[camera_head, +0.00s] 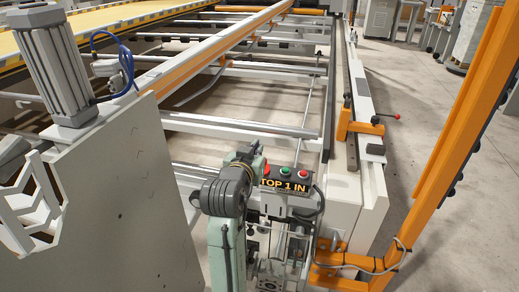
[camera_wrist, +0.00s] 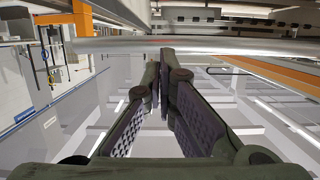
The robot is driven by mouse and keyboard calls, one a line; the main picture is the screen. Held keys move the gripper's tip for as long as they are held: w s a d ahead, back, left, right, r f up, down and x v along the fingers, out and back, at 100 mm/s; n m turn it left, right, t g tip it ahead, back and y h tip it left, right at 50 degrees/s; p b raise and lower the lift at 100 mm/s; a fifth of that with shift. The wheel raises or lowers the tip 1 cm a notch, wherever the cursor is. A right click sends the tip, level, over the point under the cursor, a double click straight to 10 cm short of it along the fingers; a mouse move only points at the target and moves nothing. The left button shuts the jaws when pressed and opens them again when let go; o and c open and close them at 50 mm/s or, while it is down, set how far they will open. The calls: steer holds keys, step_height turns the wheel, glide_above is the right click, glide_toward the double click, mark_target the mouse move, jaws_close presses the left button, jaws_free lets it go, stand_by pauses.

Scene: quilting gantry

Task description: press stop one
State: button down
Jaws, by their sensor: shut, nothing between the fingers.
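A dark control box (camera_head: 292,184) with a yellow label reading "TOP 1 IN" stands at the lower middle of the head view. Its left edge is hidden behind my arm. On its top are a red button (camera_head: 303,174), a green button (camera_head: 285,171) and another red spot (camera_head: 266,168) beside my arm. Which button the label belongs to I cannot tell. My gripper (camera_wrist: 163,64) is shut and empty in the wrist view, its fingertips close together. In the head view my wrist is just left of the box; contact with a button cannot be made out. The wrist view shows no buttons.
An orange post (camera_head: 470,110) slants up at the right. A grey plate (camera_head: 125,205) with a motor cylinder (camera_head: 58,70) stands at the left. The gantry's rails (camera_head: 240,122) run behind the box. An orange bracket (camera_head: 352,262) is low right. Open floor (camera_head: 412,110) lies right.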

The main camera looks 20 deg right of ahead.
steer(key=v, duration=0.5)
steer(key=shift+s+a+b, duration=0.2)
steer(key=shift+s+b, duration=0.1)
steer(key=shift+b, duration=0.05)
